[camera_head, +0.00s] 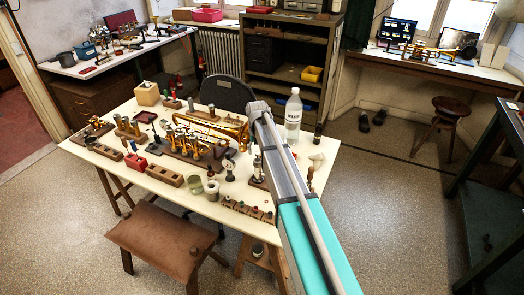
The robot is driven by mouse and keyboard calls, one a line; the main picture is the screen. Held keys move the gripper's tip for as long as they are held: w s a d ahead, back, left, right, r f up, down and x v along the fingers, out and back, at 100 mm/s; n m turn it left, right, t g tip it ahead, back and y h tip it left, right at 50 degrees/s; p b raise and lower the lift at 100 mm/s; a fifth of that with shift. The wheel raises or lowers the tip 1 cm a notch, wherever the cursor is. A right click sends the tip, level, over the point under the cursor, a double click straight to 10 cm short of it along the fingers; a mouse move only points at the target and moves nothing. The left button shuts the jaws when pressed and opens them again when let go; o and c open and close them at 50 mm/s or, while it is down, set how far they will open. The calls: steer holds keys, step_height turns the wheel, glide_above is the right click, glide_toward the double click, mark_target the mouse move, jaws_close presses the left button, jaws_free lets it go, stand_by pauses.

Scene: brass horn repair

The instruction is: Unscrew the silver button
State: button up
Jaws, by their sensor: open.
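A brass horn (215,125) lies on the cream worktable, in the middle toward the back. Upright brass valve parts (190,142) stand on a wooden block in front of it. The silver button is too small to pick out among these parts. My arm (290,185) reaches from the lower right over the right part of the table, its far end near the horn's right end. My gripper does not show; the arm seems to hide it. The arm also covers part of the table behind it.
A clear water bottle (293,115) stands right of my arm. Wooden blocks (165,175), a red container (136,161) and small jars (212,190) crowd the worktable (160,192). A brown bench (165,238) stands in front. Open floor (400,200) lies to the right.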

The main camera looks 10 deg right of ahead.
mark_target(259, 153)
steer(key=shift+r, duration=0.15)
steer(key=shift+r+m+p, duration=0.85)
steer(key=shift+m+p, duration=0.05)
steer(key=shift+p, duration=0.05)
step_height(259, 153, up, 12)
steer(key=m+p, duration=1.1)
steer(key=m, duration=0.4)
steer(key=shift+d+p, duration=0.2)
steer(key=shift+p, duration=0.2)
steer(key=shift+s+f, duration=0.1)
steer(key=shift+f, duration=0.15)
step_height(259, 153, down, 14)
steer(key=b, duration=1.3)
steer(key=shift+r+b, duration=0.25)
steer(key=shift+b, duration=0.15)
